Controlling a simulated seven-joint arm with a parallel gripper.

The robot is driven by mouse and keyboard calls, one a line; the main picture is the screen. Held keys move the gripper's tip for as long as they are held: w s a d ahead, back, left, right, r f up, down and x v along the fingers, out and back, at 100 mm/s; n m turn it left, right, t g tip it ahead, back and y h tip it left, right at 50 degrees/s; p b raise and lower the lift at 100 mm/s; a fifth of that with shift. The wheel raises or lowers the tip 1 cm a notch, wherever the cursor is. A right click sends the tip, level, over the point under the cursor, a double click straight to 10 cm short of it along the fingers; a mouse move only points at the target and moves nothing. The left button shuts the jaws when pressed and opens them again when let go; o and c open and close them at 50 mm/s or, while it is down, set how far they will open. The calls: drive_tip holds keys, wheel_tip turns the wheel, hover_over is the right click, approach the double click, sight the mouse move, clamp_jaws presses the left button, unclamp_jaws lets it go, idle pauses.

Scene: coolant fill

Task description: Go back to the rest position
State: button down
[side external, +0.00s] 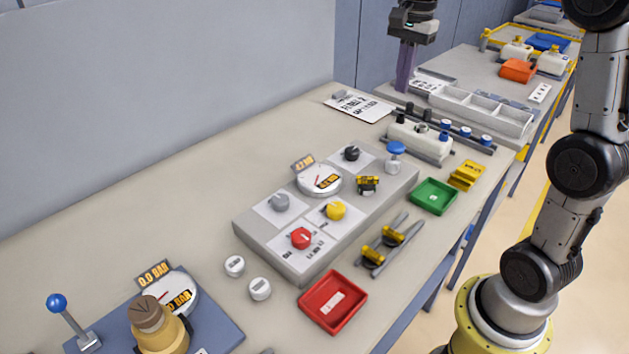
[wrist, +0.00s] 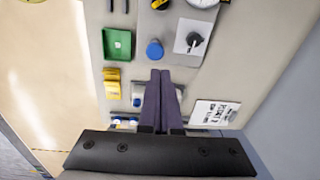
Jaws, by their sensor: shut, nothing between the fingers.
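My gripper (side external: 403,86) is at the top middle of the side view, fingers pointing down. In that view its tips appear near the far part of the bench, beside the white sign and the grey divided tray; their height above the surface is hard to tell. In the wrist view the two dark fingers of my gripper (wrist: 160,76) lie side by side and are shut, with nothing held. They cover part of the bench and the white block behind them. No marker for a rest position shows.
The grey control panel (side external: 290,252) with knobs and a gauge stands mid-bench. A blue-topped knob (side external: 395,148), a white block (side external: 420,143), a green tray (side external: 433,196), yellow pieces (side external: 466,175) and a red tray (side external: 333,301) are nearby.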

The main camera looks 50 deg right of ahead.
drive_tip(key=s+a+r+n+t, duration=0.25)
drive_tip(key=s+a+n, duration=0.35)
drive_tip(key=s+a, duration=0.55)
drive_tip(key=s+a+f+n+t, duration=0.2)
drive_tip(key=s+f+n, duration=0.5)
drive_tip(key=f+n, duration=0.2)
drive_tip(key=shift+s+a+f+n, duration=0.15)
drive_tip(key=shift+s+f+n, duration=0.2)
drive_tip(key=shift+n, duration=0.85)
drive_tip(key=shift+t, duration=0.25)
